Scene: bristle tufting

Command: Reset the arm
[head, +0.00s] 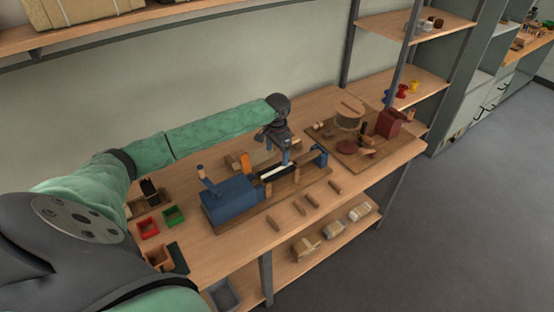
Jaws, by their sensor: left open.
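My left arm, in a green sleeve, comes in from the left and reaches across the workbench (350,170). My left gripper (286,160) is at its end, pointing down over a blue bench machine (230,200) on a wooden base. The gripper is open, with its fingertips close to the light strip (276,172) on the machine; I cannot tell whether they touch it. An orange block (245,163) stands just left of the gripper. My right gripper is not in view.
Several wooden pieces (305,204) lie along the bench's front. A red bin (148,228) and a green bin (173,215) sit at the left. A board with a round wooden drum (349,116) and a dark red box (391,122) stands at the right. Shelves rise behind.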

